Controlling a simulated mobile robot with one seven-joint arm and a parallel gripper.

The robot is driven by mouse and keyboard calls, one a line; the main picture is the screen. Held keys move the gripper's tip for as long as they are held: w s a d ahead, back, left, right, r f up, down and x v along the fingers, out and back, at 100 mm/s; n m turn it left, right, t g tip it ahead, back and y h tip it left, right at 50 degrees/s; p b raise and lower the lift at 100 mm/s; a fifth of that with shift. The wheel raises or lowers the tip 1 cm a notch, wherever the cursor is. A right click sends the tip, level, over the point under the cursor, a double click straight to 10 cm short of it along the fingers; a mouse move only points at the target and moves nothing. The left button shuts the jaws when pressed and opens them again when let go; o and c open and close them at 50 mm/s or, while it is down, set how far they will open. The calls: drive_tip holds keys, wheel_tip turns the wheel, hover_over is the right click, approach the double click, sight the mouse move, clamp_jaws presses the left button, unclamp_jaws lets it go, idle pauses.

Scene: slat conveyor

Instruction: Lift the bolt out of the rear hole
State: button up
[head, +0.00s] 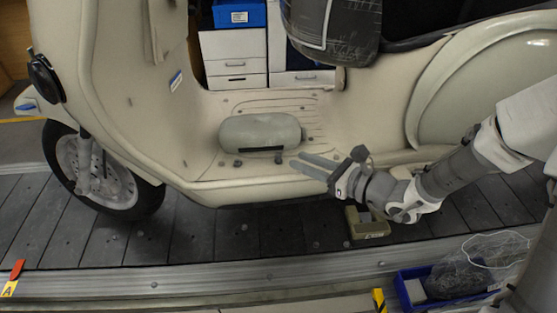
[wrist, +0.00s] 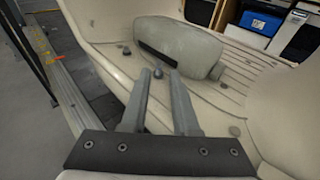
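A small dark bolt (head: 279,160) stands in the cream scooter floorboard beside the grey rounded cylinder (head: 260,132), toward the scooter's rear. A second dark bolt (head: 238,163) sits further left, toward the front wheel. My gripper (head: 297,161) reaches in from the right, low over the floorboard edge, fingers pointing at the rear bolt. In the wrist view my gripper (wrist: 160,74) is open, and the rear bolt (wrist: 158,73) shows in the gap at the fingertips, with space either side. The front bolt (wrist: 126,51) shows beyond. The holes are hidden under the bolts.
The scooter (head: 120,110) stands on a dark slat conveyor (head: 180,235). The cylinder lies close behind the bolts. A blue bin (head: 405,290) with a clear bag is at the lower right, and a small beige box (head: 368,224) lies below my gripper.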

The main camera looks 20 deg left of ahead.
sight(280, 154)
drive_tip(key=shift+b+x, duration=1.15)
drive_tip(key=shift+x, duration=2.05)
drive_tip(key=shift+f, duration=0.1)
clamp_jaws()
